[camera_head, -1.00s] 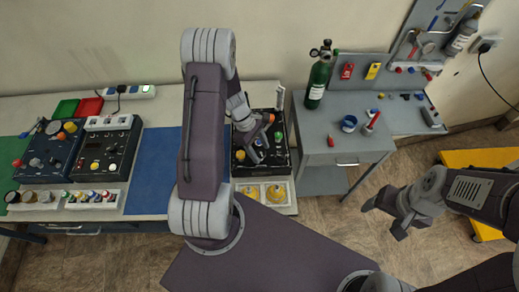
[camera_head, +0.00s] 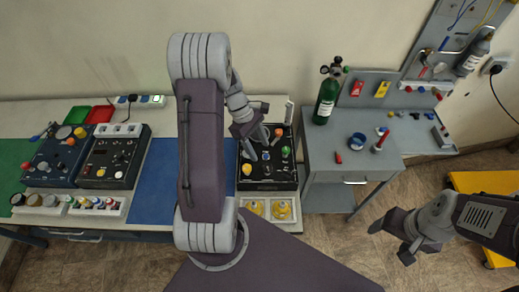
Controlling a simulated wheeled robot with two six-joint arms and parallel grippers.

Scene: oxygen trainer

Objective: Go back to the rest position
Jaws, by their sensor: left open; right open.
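My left gripper (camera_head: 266,140) is over the black panel (camera_head: 268,186) with coloured knobs on the bench. Its fingers are apart and I see nothing between them. My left arm comes up in front of the bench and hides part of the blue mat (camera_head: 155,185). My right gripper (camera_head: 389,240) hangs over the floor at the right, in front of the grey cart. It is open and holds nothing that I can see.
A green gas cylinder (camera_head: 326,98) stands on the grey cart (camera_head: 320,150), near a blue ring-shaped item (camera_head: 357,141). Control boxes (camera_head: 110,160) and trays stand on the left of the bench. A yellow cart (camera_head: 485,183) is at the far right. Floor between the grey cart and my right arm is clear.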

